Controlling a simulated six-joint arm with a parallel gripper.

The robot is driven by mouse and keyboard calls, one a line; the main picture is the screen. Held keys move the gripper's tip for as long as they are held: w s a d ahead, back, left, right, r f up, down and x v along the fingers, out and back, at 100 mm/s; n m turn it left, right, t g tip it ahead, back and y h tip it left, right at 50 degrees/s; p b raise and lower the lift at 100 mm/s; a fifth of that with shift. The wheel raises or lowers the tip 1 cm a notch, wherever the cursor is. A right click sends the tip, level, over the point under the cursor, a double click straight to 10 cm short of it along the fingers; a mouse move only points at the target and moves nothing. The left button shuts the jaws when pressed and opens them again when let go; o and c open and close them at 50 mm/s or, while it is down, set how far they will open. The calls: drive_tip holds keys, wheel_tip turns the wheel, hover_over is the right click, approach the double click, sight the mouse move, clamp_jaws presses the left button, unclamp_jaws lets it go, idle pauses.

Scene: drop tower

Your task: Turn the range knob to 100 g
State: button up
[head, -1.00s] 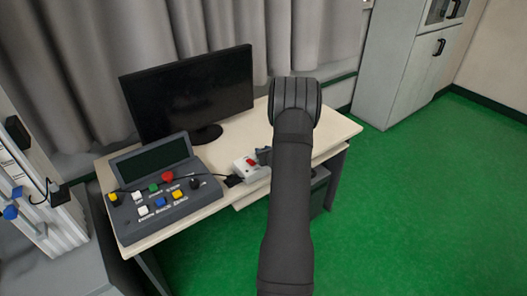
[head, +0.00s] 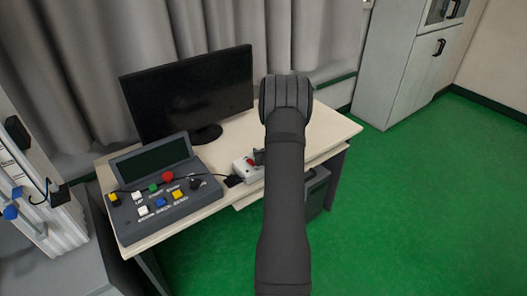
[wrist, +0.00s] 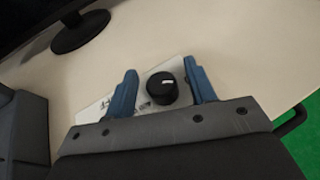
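A black round knob (wrist: 162,89) with a white mark sits on a white box (wrist: 92,109) on the table. My gripper (wrist: 160,67) is open, with one blue finger on each side of the knob. A gap shows between the knob and each finger, smaller on the right. The mark's scale is too small to read. In the head view the white box (head: 242,173) shows a red part on top. My arm hides its right side, and the knob is not visible there.
A grey control console (head: 170,211) with coloured buttons and a black knob (head: 195,184) stands left of the box. A monitor (head: 190,95) stands behind on the table (head: 325,128). The table is bare right of my arm. A cable runs between console and box.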

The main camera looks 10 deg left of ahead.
drive_tip(key=v, duration=1.7)
drive_tip(key=shift+s, duration=0.2)
drive_tip(key=shift+r, duration=0.15)
drive_tip(key=w+d+n+g+y, duration=0.6)
drive_tip(key=w+d+n, duration=0.1)
drive_tip(key=x, duration=1.7)
drive_tip(key=shift+w, duration=0.15)
drive_tip(key=shift+c, duration=0.5)
